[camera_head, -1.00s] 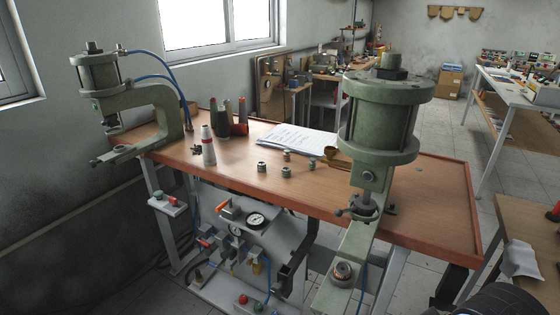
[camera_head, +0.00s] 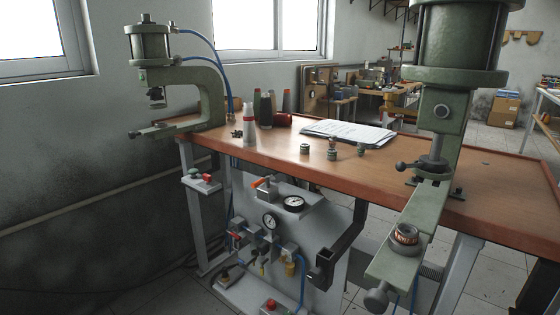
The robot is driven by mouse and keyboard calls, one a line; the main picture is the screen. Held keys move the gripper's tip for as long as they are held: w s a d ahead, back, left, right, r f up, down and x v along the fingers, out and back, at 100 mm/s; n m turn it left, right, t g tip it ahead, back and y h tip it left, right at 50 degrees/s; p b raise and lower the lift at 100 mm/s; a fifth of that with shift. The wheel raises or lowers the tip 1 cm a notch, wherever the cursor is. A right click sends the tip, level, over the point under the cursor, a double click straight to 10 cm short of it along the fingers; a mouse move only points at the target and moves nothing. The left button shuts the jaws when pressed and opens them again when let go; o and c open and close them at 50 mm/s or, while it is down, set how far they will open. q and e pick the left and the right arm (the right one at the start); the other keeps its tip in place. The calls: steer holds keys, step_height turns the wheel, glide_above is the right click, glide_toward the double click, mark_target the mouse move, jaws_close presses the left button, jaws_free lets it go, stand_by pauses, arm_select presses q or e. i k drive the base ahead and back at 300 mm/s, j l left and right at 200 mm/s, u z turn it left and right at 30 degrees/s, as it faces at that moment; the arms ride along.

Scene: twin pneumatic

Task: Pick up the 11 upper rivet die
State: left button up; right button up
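Several small green-grey dies stand loose on the wooden table (camera_head: 280,166), near its middle. One die (camera_head: 305,149) is on the left, another die (camera_head: 332,153) is at the centre front, and a third die (camera_head: 361,149) is on the right. A paler small piece (camera_head: 332,141) is just behind the centre one. They are too small for me to read any number, so I cannot tell which is the 11 upper rivet die. Neither of my grippers shows in the head view.
A large green press (camera_head: 441,110) stands at the right, its lower arm jutting past the table's front edge. A smaller green press (camera_head: 209,95) is at the left end. Bottles (camera_head: 250,128) and papers (camera_head: 346,132) stand behind the dies.

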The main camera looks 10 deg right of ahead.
mark_target(332, 141)
steer(key=i+j+z, duration=0.3)
steer(key=i+j, duration=0.3)
steer(key=i, duration=0.15)
